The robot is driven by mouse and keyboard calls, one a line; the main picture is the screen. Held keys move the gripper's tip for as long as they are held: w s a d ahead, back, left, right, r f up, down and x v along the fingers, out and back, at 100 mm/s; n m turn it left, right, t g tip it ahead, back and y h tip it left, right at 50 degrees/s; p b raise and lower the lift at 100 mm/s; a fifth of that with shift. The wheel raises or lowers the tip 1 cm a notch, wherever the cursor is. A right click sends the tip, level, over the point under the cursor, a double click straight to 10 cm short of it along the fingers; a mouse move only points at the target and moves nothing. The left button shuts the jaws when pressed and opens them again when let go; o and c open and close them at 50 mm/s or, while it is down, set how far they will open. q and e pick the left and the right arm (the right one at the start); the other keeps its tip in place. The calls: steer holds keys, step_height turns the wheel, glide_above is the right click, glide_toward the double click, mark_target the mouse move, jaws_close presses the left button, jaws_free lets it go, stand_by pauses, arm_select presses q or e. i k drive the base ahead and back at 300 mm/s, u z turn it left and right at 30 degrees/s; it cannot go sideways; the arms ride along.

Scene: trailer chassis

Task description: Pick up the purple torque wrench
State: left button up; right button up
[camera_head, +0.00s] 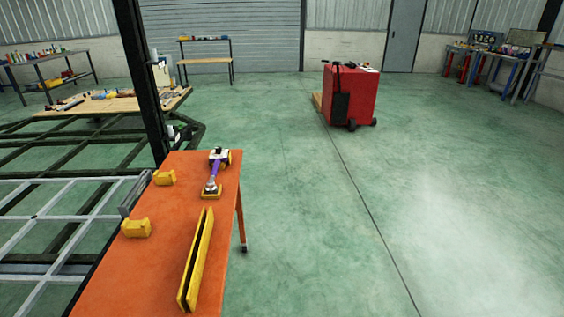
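The purple torque wrench (215,170) is at the far end of an orange table (160,262). Its purple shaft runs away from me. Its near end is a grey metal head beside a yellow block (211,192), and its far end meets a black, white and yellow piece (219,157). I cannot tell whether it rests in these pieces or on them. Neither of my grippers shows in the head view.
A long yellow slotted bar (196,259) lies nearer on the table. Two yellow blocks (136,228) (165,178) sit along its left edge. A dark post (143,80) and a trailer frame (40,215) stand left. A red cart (350,95) stands farther back. The floor right is clear.

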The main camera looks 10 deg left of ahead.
mark_target(210, 189)
steer(key=z, duration=0.75)
steer(key=i, duration=2.9)
steer(key=u, duration=4.35)
